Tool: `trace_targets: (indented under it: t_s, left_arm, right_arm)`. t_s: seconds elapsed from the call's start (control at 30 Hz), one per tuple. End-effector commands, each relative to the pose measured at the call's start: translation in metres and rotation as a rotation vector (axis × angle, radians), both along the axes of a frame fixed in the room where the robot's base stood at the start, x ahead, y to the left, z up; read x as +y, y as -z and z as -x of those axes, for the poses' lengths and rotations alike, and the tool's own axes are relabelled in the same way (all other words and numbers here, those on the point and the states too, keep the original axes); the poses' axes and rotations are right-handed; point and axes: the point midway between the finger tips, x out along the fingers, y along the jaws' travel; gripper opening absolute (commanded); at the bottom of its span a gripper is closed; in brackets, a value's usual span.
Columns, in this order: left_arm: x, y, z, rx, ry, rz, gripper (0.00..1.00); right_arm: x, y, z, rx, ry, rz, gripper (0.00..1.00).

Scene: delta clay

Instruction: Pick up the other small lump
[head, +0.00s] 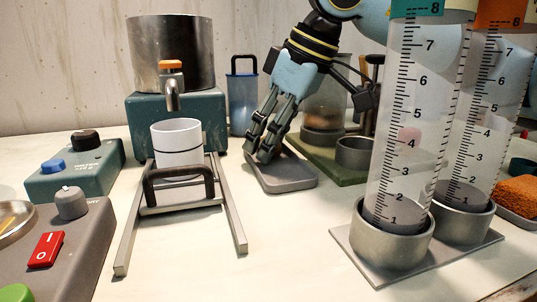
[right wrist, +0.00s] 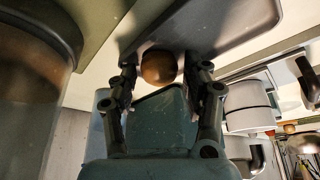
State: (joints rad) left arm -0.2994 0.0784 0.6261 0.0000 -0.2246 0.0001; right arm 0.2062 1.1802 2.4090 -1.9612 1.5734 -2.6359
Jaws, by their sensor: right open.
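The small lump (right wrist: 158,66) is a brown, roundish ball. In the right wrist view it sits on the grey tray (right wrist: 225,22) between the two fingertips of my right gripper (right wrist: 160,82). The fingers stand apart on either side of it; whether either touches it I cannot tell. In the head view my right gripper (head: 264,152) points down over the back left part of the grey tray (head: 290,181), and its fingers hide the lump. My left gripper is not in view.
Two tall measuring cylinders (head: 400,130) stand in metal cups at right. A brown-tinted jar (head: 327,100) stands behind the gripper. A white cup (head: 178,145) sits on rails under a steel pot's tap at left. The front middle of the table is clear.

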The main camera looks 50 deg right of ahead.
Motion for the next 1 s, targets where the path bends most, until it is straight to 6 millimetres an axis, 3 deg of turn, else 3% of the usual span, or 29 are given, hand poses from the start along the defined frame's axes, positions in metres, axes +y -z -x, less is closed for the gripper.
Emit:
trace_targets:
  t_s: [0.23,0.53,0.8,1.0]
  left_arm:
    - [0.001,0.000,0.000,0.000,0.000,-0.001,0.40]
    - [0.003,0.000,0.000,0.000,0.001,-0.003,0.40]
    - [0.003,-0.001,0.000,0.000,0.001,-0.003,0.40]
    - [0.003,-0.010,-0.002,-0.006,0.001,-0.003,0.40]
  right_arm:
    - [0.000,0.000,0.000,0.000,0.000,0.001,0.47]
    - [0.000,0.000,0.000,0.000,0.000,0.001,0.07]
    - [0.000,-0.004,-0.001,-0.002,0.001,0.001,0.06]
    - [0.000,-0.040,-0.001,-0.008,0.001,0.000,0.06]
